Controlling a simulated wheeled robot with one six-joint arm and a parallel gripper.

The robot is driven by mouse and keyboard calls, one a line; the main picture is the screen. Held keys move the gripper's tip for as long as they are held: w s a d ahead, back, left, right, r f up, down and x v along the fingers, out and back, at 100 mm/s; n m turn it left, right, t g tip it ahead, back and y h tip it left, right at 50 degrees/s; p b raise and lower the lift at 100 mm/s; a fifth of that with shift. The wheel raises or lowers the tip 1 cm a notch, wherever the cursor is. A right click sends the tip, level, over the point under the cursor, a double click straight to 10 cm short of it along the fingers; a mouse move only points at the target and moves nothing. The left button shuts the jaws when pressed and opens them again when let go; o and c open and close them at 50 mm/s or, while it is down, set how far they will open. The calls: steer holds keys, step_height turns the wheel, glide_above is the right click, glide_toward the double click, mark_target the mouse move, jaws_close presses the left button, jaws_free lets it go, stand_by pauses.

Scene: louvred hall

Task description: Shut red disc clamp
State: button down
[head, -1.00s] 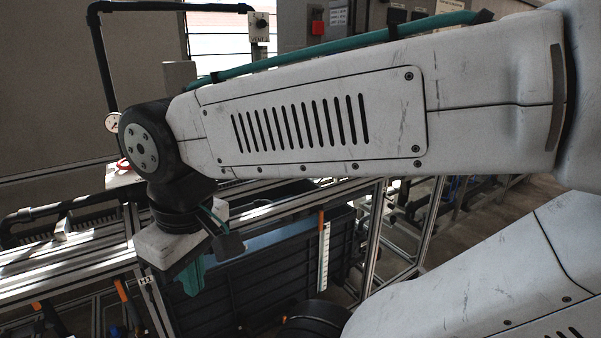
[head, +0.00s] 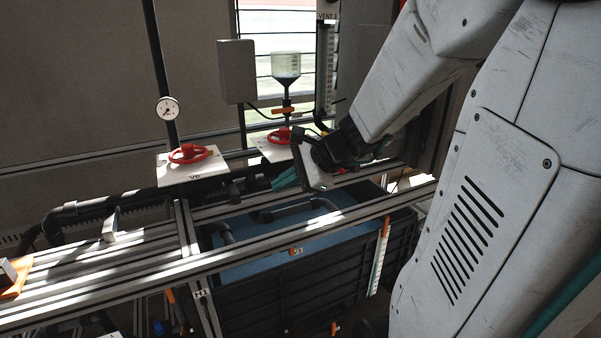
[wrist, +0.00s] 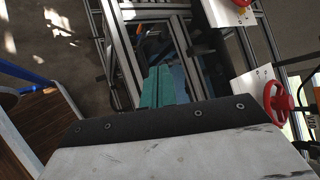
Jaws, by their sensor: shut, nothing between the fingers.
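My gripper (head: 285,181) has teal fingers, shut and empty, and is held over the rail frame near the tank. The fingers also show in the wrist view (wrist: 158,86). A red handwheel (head: 188,153) sits on a white plate to the gripper's left. A second red handwheel (head: 279,135) on a white plate is just behind the gripper. In the wrist view a red handwheel (wrist: 278,104) is at the right, apart from the fingers, and part of another red one (wrist: 241,2) is at the top edge. I cannot tell which thing is the red disc clamp.
A dark tank (head: 300,293) with bluish contents stands under the metal rails (head: 240,260). A funnel bottle (head: 286,68) with an orange clamp (head: 286,110), a grey box (head: 237,71) and a gauge (head: 167,109) stand behind. A wooden surface (wrist: 40,135) is at the left in the wrist view.

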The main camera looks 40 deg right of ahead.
steer(key=s+d+f+m+t+h, duration=0.1)
steer(key=d+f+m+h, duration=0.2)
steer(key=d+m, duration=0.45)
steer(key=d+f+m+t+h, duration=0.1)
steer(key=d+f+m+h, duration=0.3)
steer(key=d, duration=0.7)
steer(key=s+d+f+m+t+h, duration=0.1)
steer(key=d+m+h, duration=0.1)
steer(key=d+m, duration=0.6)
steer(key=d+x, duration=0.1)
steer(key=x, duration=0.9)
steer(key=shift+n, duration=0.45)
steer(key=shift+d+r, duration=0.15)
steer(key=shift+r, duration=0.05)
